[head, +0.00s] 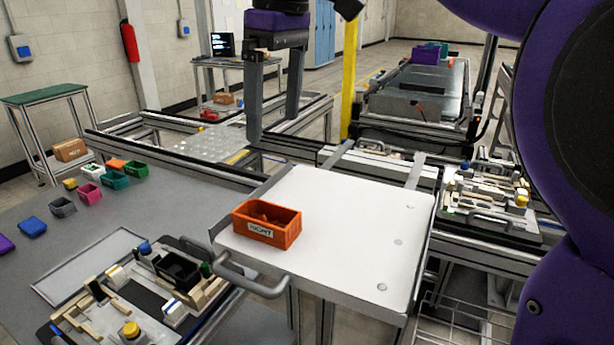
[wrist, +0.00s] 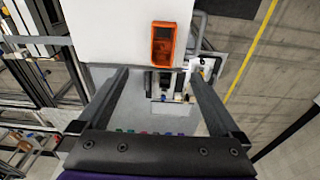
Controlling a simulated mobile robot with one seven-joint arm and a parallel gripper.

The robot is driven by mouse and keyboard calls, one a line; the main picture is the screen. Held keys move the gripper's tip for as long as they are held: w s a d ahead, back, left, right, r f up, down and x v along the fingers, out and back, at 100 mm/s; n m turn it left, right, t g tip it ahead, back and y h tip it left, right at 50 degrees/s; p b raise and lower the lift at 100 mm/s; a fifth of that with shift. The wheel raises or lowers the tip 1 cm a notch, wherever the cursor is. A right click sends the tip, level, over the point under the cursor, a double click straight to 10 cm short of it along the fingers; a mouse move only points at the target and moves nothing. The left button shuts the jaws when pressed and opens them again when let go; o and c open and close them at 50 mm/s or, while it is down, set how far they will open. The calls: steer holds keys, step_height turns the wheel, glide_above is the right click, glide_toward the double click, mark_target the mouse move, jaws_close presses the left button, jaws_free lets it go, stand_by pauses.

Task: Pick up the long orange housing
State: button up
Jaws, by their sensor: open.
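An orange, open-topped, long box (head: 287,236) with a white label on its front stands upright on a white plate. Darker orange-brown shapes show inside it, too small to tell apart. It also shows in the wrist view (wrist: 164,24), beyond the fingers near the top. My gripper (head: 274,128) is open and empty, high up and behind the orange box. Its two fingers also show wide apart in the wrist view (wrist: 159,72).
The white plate (head: 345,225) has free room right of the box and a metal handle (head: 250,280) at its front. A fixture pallet with several parts (head: 130,329) lies at the front left. Another pallet (head: 490,205) stands at right. A yellow post (head: 348,75) rises behind.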

steer(key=b, duration=0.4)
glide_above(266, 220)
steer(key=f, duration=1.1)
steer(key=shift+s+d+f, duration=0.25)
steer(key=shift+d+f, duration=0.05)
steer(key=shift+d, duration=0.05)
steer(key=shift+w+a+f+b, duration=0.15)
steer(key=shift+f+b, duration=0.15)
steer(key=shift+f, duration=1.15)
steer(key=shift+w+a+f+b, duration=0.15)
steer(key=shift+f+b, duration=0.15)
steer(key=shift+f, duration=1.1)
steer(key=c, duration=1.5)
